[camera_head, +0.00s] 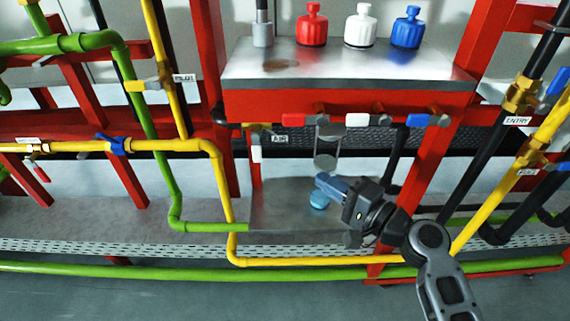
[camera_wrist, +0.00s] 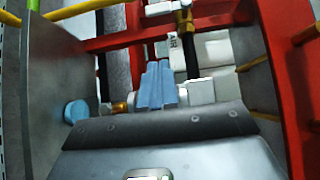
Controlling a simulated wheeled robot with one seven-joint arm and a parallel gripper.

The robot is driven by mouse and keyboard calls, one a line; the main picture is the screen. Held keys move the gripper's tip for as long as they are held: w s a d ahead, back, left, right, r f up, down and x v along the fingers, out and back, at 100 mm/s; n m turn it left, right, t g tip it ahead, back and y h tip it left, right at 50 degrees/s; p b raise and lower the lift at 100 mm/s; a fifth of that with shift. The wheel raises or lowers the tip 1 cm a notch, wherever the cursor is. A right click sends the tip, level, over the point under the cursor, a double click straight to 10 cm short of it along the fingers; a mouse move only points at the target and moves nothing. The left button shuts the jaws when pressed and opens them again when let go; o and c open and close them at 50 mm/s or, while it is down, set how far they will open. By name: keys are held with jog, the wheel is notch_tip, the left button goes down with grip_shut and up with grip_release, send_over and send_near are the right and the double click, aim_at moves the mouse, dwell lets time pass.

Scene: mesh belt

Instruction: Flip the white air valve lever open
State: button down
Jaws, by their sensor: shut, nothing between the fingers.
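The white air valve lever (camera_head: 257,153) hangs down below a brass valve (camera_head: 257,128), left of the AIR label (camera_head: 280,139). My gripper (camera_head: 322,181) is shut and empty, with blue fingers pointing left. It is below and to the right of the lever, apart from it, in front of the metal panel. In the wrist view the shut fingers (camera_wrist: 157,84) stand upright at the centre.
Red (camera_head: 293,120), white (camera_head: 359,120) and blue (camera_head: 417,120) levers line the red beam right of the AIR label. A light-blue round piece (camera_head: 319,201) is just below my fingers. A yellow pipe (camera_head: 222,190) runs left of the metal panel (camera_head: 280,205).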

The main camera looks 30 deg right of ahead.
send_near(256, 147)
jog(key=w+d+f, duration=0.3)
jog(key=w+d, duration=0.1)
jog(key=w+a, duration=0.1)
jog(key=a, duration=0.1)
jog(key=w+a+p, duration=0.1)
jog(key=shift+w+a+r, duration=0.1)
jog(key=shift+a, duration=0.3)
jog(key=shift+w+a+f+b, duration=0.1)
jog(key=shift+a+f+b, duration=0.1)
jog(key=shift+b, duration=0.65)
